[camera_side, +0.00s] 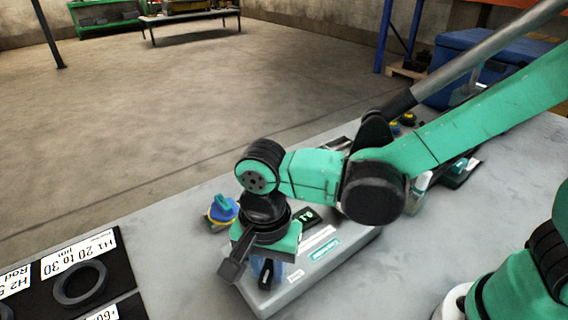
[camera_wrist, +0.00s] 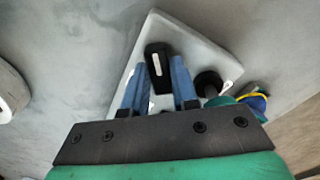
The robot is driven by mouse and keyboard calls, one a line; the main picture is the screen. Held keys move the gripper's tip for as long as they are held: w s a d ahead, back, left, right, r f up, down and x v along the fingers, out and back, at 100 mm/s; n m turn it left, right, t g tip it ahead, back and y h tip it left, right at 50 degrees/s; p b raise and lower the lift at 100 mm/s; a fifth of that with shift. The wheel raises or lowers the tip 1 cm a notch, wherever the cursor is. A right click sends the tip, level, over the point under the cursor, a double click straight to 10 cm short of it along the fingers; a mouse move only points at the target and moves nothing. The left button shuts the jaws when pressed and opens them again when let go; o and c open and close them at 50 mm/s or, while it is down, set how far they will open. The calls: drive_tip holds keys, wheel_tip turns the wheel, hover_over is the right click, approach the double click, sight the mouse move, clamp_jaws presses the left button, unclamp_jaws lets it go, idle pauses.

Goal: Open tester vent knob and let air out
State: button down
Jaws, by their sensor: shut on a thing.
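The tester is a pale grey box (camera_side: 322,272) lying on the bench under my gripper. It also shows in the wrist view (camera_wrist: 215,55). A black vent knob (camera_wrist: 153,57) with a white stripe stands between my blue fingers in the wrist view. My gripper (camera_wrist: 158,75) is shut on this knob, with one finger on each side.
A blue, teal and yellow part (camera_side: 222,211) stands left of the tester, close to the wrist. A black labelled mat (camera_side: 110,270) with a ring lies at left. A blue crate (camera_side: 480,65) stands behind.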

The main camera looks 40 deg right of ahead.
drive_tip(key=m, duration=0.3)
drive_tip(key=shift+m, duration=0.4)
drive_tip(key=m, duration=0.3)
drive_tip(key=shift+m, duration=0.3)
drive_tip(key=c, duration=0.7)
unclamp_jaws()
drive_tip(key=shift+r, duration=0.1)
drive_tip(key=shift+r, duration=2.65)
